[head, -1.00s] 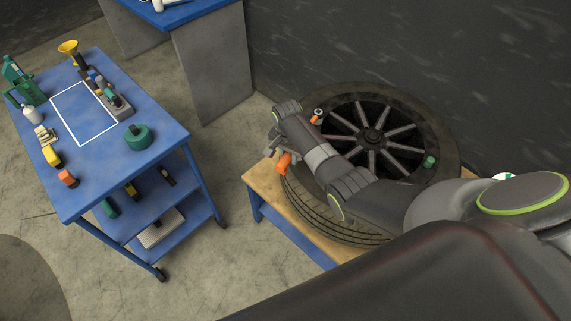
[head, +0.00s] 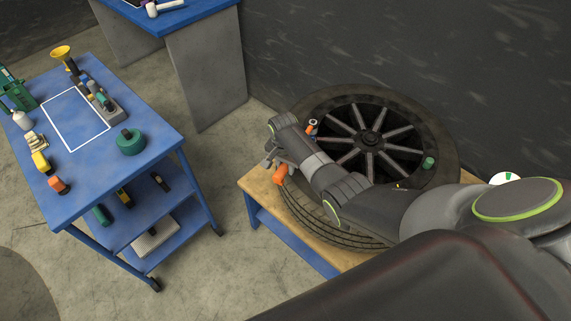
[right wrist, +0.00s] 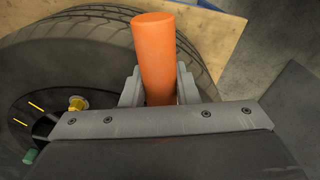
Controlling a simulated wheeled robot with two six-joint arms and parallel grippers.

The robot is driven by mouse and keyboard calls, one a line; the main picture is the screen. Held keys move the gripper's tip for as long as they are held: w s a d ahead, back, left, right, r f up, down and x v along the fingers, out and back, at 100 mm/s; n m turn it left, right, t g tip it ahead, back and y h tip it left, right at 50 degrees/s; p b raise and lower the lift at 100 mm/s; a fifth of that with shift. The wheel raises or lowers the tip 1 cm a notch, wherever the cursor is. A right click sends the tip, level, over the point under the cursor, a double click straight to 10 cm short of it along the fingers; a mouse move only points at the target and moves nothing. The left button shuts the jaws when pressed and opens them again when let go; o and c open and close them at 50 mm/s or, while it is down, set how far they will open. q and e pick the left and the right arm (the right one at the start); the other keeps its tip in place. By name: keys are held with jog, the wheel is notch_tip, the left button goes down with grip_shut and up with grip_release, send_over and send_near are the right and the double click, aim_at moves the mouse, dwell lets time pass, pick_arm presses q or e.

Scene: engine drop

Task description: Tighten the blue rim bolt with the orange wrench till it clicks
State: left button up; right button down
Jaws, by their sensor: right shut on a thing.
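My right gripper (head: 274,165) is shut on the orange handle of the wrench (head: 280,174), at the left edge of the tyre. The handle also stands between the two fingers in the right wrist view (right wrist: 157,60). The wrench's ring end (head: 313,123) shows just beyond my wrist, at the wheel's left rim. A small bluish spot beside it may be the blue rim bolt; my arm partly hides this place, and I cannot tell how the ring sits on it. The spoked wheel (head: 403,131) lies flat. My left gripper is not in view.
The wheel lies on a low wooden-topped stand (head: 262,188). A green rim bolt (head: 428,162) is at the right, a yellow one (right wrist: 76,103) near my wrist. A blue cart (head: 85,180) with tools stands left, with bare floor between. A dark wall is behind.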

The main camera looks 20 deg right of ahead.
jog(key=shift+f+b, duration=0.3)
jog(key=shift+f, duration=0.4)
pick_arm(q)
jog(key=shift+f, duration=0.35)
pick_arm(e)
jog(key=shift+r, duration=0.25)
pick_arm(q)
jog(key=shift+p, duration=0.35)
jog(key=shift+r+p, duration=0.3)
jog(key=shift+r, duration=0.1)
